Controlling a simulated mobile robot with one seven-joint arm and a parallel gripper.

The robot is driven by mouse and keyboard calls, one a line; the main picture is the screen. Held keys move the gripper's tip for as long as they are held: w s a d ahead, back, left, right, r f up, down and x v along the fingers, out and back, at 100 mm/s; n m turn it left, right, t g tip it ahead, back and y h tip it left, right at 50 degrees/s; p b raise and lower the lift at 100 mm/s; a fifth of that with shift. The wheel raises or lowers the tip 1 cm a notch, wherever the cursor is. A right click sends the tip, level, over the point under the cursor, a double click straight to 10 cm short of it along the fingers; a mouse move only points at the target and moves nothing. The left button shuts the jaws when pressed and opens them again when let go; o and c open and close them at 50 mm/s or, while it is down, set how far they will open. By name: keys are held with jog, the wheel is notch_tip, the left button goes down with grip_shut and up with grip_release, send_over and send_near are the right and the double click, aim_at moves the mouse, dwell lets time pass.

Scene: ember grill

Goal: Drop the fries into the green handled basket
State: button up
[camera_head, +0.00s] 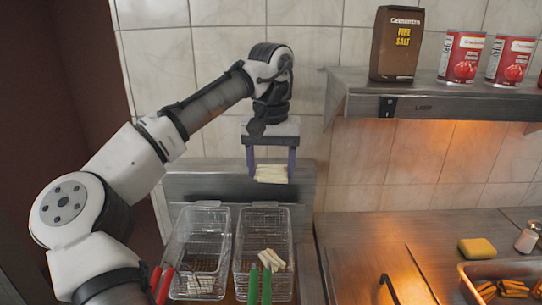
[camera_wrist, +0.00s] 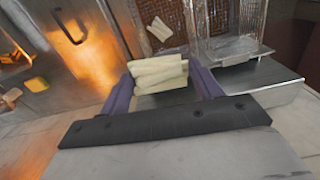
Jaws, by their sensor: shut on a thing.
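My gripper (camera_head: 271,170) is shut on a bundle of pale fries (camera_head: 271,174), held above the back of the fryer. The fries also show between the two fingers in the wrist view (camera_wrist: 158,74). The green handled basket (camera_head: 264,207) is the right one of two wire baskets, in front of and below my gripper. Several fries (camera_head: 271,260) lie in it, and they show in the wrist view too (camera_wrist: 159,28). Its green handles (camera_head: 260,286) point toward the camera.
A red handled basket (camera_head: 208,205) stands left of the green one and looks empty. A yellow sponge (camera_head: 477,248) and a tray of food (camera_head: 505,285) are at far right.

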aim_at(271, 181)
jog(key=shift+f+b, duration=1.1)
jog(key=shift+f, duration=0.95)
jog(key=o, duration=1)
jog(key=shift+o, duration=0.2)
notch_tip(271, 181, up, 14)
jog(key=p, duration=0.1)
jog(key=shift+p, duration=0.4)
jog(key=shift+f, duration=0.1)
